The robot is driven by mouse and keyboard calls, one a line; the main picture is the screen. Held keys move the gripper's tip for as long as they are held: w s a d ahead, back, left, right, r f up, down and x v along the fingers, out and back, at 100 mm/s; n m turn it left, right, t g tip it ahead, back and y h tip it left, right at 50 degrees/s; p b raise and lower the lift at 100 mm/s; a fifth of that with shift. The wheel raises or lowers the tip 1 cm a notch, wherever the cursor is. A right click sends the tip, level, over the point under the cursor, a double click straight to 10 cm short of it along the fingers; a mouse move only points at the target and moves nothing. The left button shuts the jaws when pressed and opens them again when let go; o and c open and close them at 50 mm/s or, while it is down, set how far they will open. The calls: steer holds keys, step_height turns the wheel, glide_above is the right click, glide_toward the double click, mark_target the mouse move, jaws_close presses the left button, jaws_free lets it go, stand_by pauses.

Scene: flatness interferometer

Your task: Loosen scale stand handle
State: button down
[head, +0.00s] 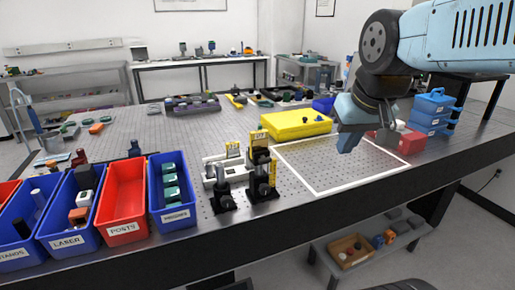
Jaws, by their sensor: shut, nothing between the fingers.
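Several small dark stands with upright yellow plates stand near the front of the perforated table, right of the blue bin. One stand (262,187) is at the front, with a yellow plate (272,172) that may be a scale. Another yellow-topped piece (259,147) stands just behind it. A handle on the stand is too small to make out. My gripper (346,146) is shut and empty, pointing down above the white-outlined area, to the right of the stands and apart from them.
Open bins line the front left, including a red posts bin (124,199) and a blue bin (172,192). A yellow case (296,124) lies behind the white-outlined area (317,191). Blue stacked boxes (433,110) and a red box (412,142) stand at right.

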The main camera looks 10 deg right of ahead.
steer(key=w+a+r+n+g, duration=0.1)
steer(key=w+a+r+g, duration=0.1)
steer(key=w+a+r, duration=0.35)
steer(key=n+g, duration=0.2)
steer(key=g, duration=0.1)
glide_toward(262, 159)
step_height(262, 159, down, 7)
steer(key=shift+a, duration=0.15)
stand_by(0.3)
steer(key=shift+s+a, duration=0.15)
steer(key=shift+a, duration=0.2)
steer(key=shift+d, duration=0.3)
steer(key=shift+h, duration=0.4)
